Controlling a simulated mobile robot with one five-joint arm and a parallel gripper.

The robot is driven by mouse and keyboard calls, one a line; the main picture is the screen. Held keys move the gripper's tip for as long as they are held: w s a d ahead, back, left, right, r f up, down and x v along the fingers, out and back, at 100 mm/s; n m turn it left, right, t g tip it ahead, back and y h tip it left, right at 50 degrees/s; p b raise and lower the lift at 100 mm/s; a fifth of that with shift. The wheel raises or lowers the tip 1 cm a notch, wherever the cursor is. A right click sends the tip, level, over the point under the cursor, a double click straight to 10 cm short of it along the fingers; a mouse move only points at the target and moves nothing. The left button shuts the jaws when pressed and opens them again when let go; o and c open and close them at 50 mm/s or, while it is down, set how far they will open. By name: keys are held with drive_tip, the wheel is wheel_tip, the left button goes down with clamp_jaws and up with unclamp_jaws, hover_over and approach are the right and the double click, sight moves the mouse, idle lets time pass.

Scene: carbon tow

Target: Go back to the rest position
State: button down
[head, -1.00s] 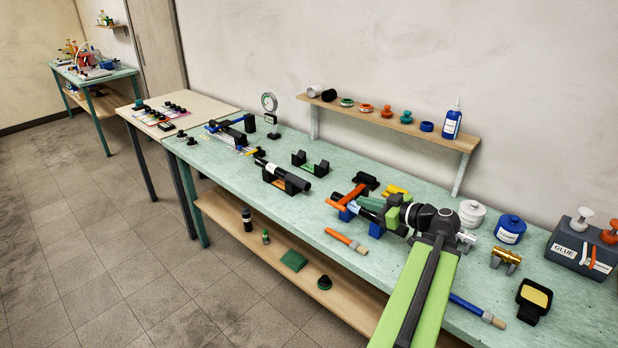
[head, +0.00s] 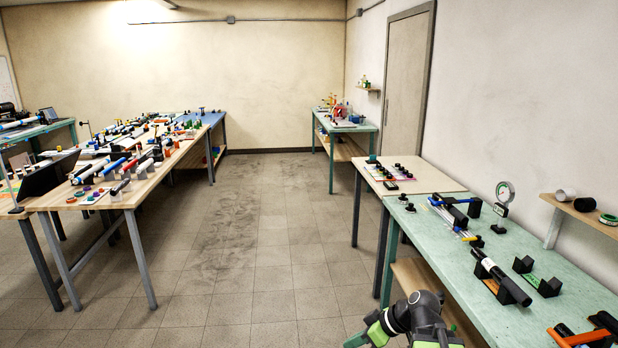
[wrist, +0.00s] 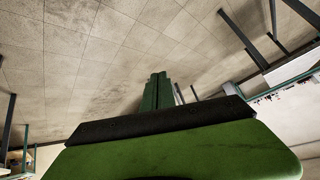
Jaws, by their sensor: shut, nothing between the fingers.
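My gripper (wrist: 157,88) shows in the wrist view with its two dark green fingers together and nothing between them. Tiled floor lies behind it. In the head view my folded arm is at the bottom, just left of the green workbench (head: 440,258), over the aisle. A green part of the gripper (head: 357,340) shows low at the bottom edge there; its fingertips are hard to make out.
The workbench carries a black tube (head: 500,278) on a stand, a dial gauge (head: 504,193) and small tools. A pale table (head: 425,178) stands beyond it. A long wooden table (head: 130,190) crowded with parts is at left. The floor aisle (head: 250,240) between is clear.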

drive_tip(key=s+a+f+m+g+h, duration=0.2)
drive_tip(key=s+a+f+h, duration=0.1)
drive_tip(key=a+f, duration=0.1)
drive_tip(key=s+d+f+m+g+h, duration=0.1)
drive_tip(key=s+d+m+h, duration=0.1)
drive_tip(key=d+m+h, duration=0.2)
drive_tip(key=d+m, duration=0.3)
drive_tip(key=m, duration=0.1)
drive_tip(key=shift+d+f+m+h, duration=0.3)
drive_tip(key=shift+d+f, duration=0.05)
drive_tip(key=shift+s, duration=0.15)
